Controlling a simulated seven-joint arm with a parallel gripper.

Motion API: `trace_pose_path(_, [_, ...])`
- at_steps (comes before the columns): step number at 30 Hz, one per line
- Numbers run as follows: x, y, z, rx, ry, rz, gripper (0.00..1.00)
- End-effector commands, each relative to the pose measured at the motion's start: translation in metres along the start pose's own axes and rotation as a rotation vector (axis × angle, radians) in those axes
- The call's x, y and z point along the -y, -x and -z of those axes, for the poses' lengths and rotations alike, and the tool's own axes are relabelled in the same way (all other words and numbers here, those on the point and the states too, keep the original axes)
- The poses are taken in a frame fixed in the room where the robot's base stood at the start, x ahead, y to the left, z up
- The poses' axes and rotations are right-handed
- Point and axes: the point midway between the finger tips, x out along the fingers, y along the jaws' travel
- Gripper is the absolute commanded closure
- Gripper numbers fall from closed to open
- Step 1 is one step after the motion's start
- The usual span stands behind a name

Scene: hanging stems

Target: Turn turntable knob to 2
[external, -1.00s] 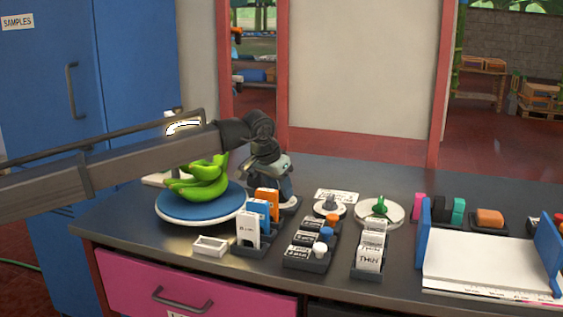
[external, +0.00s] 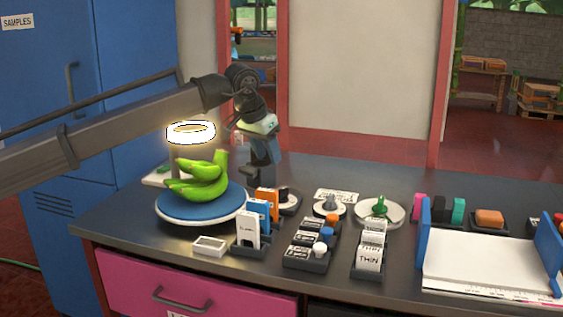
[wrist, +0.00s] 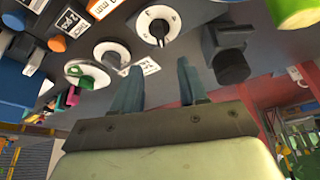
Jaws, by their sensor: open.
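A round white dial with a black knob (wrist: 158,28) shows at the top middle of the wrist view. It has small marks around its rim, and I cannot surely read which one the knob points to. In the external view this dial (external: 288,199) appears partly hidden behind upright cards, right of the blue turntable (external: 180,212) carrying green bananas (external: 198,184). My gripper (external: 264,180) is above and behind the dial, pointing down and apart from it. In the wrist view its two fingers (wrist: 162,80) are spread with nothing between them.
A grey-knobbed dial (external: 329,206) and a green-knobbed dial (external: 380,210) stand to the right. Card holders (external: 250,240) and small racks (external: 307,258) fill the front. A lit ring lamp (external: 190,133) hangs above the bananas, close to my arm.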

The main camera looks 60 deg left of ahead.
Motion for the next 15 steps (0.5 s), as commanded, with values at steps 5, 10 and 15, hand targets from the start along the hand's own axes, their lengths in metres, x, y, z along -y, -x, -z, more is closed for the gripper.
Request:
trace_pose_path(5, [0.0000, 0.0106, -0.0004, 0.001, 0.000, 0.000, 0.57])
trace_pose_path(10, [0.0000, 0.0126, -0.0003, 0.001, 0.000, 0.000, 0.57])
trace_pose_path(15, [-0.0002, 0.0124, -0.0003, 0.001, 0.000, 0.000, 0.56])
